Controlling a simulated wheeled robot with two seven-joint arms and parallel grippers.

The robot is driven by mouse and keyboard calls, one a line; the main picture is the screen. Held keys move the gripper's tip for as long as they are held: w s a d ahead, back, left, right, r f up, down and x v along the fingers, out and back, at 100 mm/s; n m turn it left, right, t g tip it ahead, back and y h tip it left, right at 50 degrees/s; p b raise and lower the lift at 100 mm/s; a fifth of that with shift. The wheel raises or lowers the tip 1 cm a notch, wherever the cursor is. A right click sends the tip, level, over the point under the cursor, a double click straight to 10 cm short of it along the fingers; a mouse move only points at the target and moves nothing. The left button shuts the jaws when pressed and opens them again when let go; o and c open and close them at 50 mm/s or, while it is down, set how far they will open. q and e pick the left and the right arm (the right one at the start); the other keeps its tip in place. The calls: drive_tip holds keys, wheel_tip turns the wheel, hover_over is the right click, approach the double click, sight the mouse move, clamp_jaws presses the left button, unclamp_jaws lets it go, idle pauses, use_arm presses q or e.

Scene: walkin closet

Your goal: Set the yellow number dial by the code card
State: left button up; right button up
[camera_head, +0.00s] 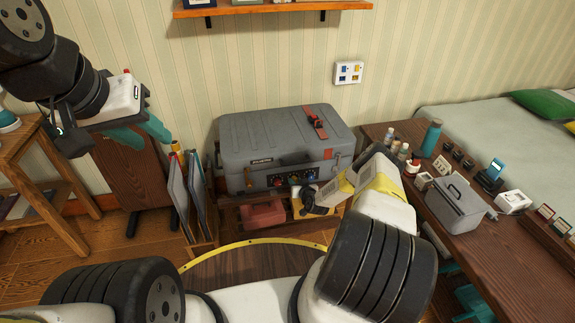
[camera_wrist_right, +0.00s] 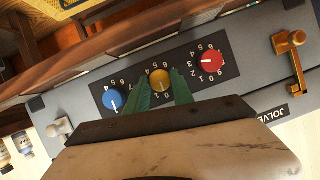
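The yellow number dial (camera_wrist_right: 160,80) sits between a blue dial (camera_wrist_right: 114,99) and a red dial (camera_wrist_right: 209,61) on the black panel of a grey case. The numbers appear upside down in the right wrist view; the yellow dial's setting is too small to read surely. My right gripper (camera_wrist_right: 162,82) has its green fingers on either side of the yellow dial, seemingly touching it. My left gripper (camera_head: 140,136) is open and empty, far left.
The grey case (camera_head: 275,140) stands on a low wooden rack with a red box (camera_head: 263,214) beneath. Folders (camera_head: 190,190) stand at its left. A wooden table (camera_head: 490,245) on the right holds bottles, a grey box (camera_head: 455,205) and small cards. A shelf (camera_head: 272,9) hangs above.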

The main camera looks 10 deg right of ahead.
clamp_jaws()
drive_tip(key=shift+d+m+y, duration=0.1)
drive_tip(key=shift+m+y, duration=0.5)
drive_tip(key=shift+m, duration=0.2)
drive_tip(key=shift+f+m+t+y, duration=0.15)
drive_tip(key=shift+m+t+y, duration=0.25)
drive_tip(key=shift+m+y, duration=0.9)
drive_tip(key=shift+d+m+h, duration=0.1)
drive_tip(key=shift+m+h, duration=0.2)
drive_tip(key=shift+m, duration=0.1)
drive_tip(key=o, duration=1)
unclamp_jaws()
